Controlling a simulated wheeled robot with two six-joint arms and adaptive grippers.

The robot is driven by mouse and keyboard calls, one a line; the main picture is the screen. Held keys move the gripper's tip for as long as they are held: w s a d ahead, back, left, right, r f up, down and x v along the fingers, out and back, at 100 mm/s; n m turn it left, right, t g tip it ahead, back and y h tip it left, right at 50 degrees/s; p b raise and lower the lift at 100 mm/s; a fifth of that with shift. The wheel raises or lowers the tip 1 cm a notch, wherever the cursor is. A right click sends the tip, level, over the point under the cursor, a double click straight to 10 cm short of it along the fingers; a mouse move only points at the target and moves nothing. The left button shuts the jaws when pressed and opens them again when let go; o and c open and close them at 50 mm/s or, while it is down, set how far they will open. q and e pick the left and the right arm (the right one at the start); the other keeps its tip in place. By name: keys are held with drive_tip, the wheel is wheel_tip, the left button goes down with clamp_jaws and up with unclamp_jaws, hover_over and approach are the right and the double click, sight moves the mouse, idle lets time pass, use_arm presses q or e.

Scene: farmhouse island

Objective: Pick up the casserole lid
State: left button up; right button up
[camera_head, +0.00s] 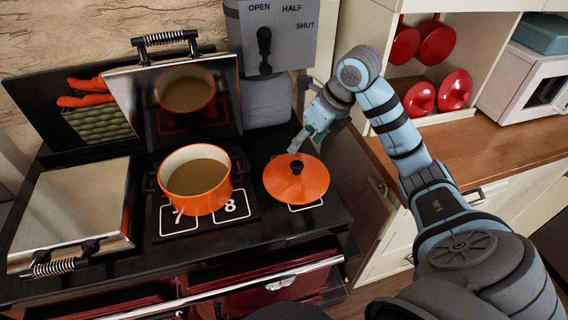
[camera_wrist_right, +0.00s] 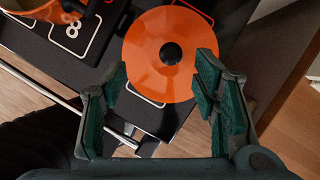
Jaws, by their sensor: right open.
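The casserole lid (camera_head: 297,186) is a round orange disc with a black knob (camera_head: 296,167), lying flat on the black stove top right of the pot. It also shows in the right wrist view (camera_wrist_right: 160,30), top centre, with its knob (camera_wrist_right: 171,53) facing the camera. My right gripper (camera_head: 300,140) is just behind and above the lid in the head view. In the right wrist view its jaws (camera_wrist_right: 162,92) are open and empty, one finger on each side of the lid's near part, the knob beyond the fingertips. I cannot tell the height gap. My left gripper is not in view.
The orange casserole pot (camera_head: 201,203) stands open, holding brown liquid, left of the lid. A raised hob cover (camera_head: 150,110) stands behind it, and a closed one (camera_head: 70,215) lies at left. The wooden counter (camera_head: 480,150) at right is mostly clear, with a white microwave (camera_head: 518,85).

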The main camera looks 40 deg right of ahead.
sight(299, 164)
drive_tip(key=shift+h, duration=0.3)
drive_tip(key=f+b, duration=0.1)
drive_tip(key=f, duration=0.1)
drive_tip(key=f+b, duration=0.4)
drive_tip(key=shift+s+d+f, duration=0.15)
drive_tip(key=shift+d+f, duration=0.05)
drive_tip(key=shift+d, duration=0.1)
drive_tip(key=x, duration=0.3)
drive_tip(key=w+x, duration=0.1)
drive_tip(key=x, duration=0.3)
drive_tip(key=shift+w+d+r, duration=0.1)
drive_tip(key=shift+d+r, duration=0.1)
drive_tip(key=shift+d, duration=0.1)
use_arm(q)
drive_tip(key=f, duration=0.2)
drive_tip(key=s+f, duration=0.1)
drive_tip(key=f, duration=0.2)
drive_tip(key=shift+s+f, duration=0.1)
use_arm(e)
drive_tip(key=shift+c, duration=0.7)
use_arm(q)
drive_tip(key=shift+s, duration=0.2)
use_arm(e)
clamp_jaws()
